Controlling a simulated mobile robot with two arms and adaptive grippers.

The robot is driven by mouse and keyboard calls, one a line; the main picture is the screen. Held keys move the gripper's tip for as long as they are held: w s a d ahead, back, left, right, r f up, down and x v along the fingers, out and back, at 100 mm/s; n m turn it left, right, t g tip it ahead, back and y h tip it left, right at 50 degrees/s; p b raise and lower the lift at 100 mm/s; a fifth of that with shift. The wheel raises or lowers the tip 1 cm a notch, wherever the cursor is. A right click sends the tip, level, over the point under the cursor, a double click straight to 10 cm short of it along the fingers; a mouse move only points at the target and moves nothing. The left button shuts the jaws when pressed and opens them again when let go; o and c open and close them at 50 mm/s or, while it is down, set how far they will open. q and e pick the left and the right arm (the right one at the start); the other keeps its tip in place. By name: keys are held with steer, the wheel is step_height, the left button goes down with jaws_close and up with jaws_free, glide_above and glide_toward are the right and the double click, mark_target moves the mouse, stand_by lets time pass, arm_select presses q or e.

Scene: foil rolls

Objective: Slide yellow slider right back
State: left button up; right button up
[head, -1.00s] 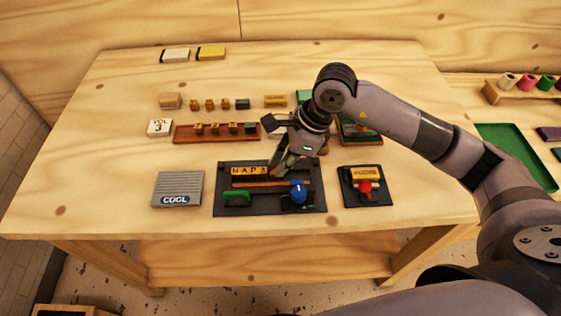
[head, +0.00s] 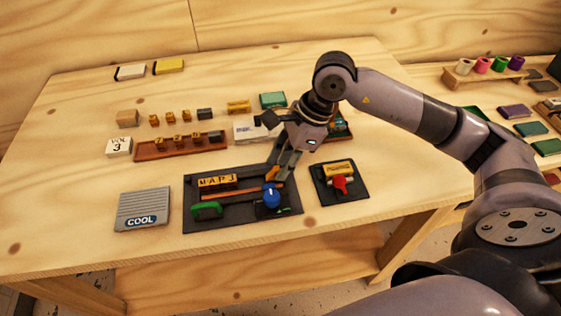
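A dark panel (head: 195,222) lies on the table, with a yellow plate lettered in black (head: 217,181), an orange-brown rail (head: 238,195), a green handle (head: 206,209) and a blue knob (head: 271,195). A small yellow-orange piece (head: 272,173), which looks like the yellow slider, is at the panel's back right. My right gripper (head: 281,168) reaches down right at this piece, its fingers pointing down and partly covering it. The gap between the fingers is too small to read, and I cannot tell whether they grip the piece. My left gripper is out of view.
A smaller dark panel with a red knob (head: 341,184) is to the right. A grey COOL box (head: 143,209) is to the left. A brown tray of small blocks (head: 150,150) and a VOL 3 block (head: 119,147) lie behind. The table's front left is clear.

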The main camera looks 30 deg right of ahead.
steer(key=shift+o, duration=0.4)
steer(key=shift+a, duration=0.15)
steer(key=v, duration=1.2)
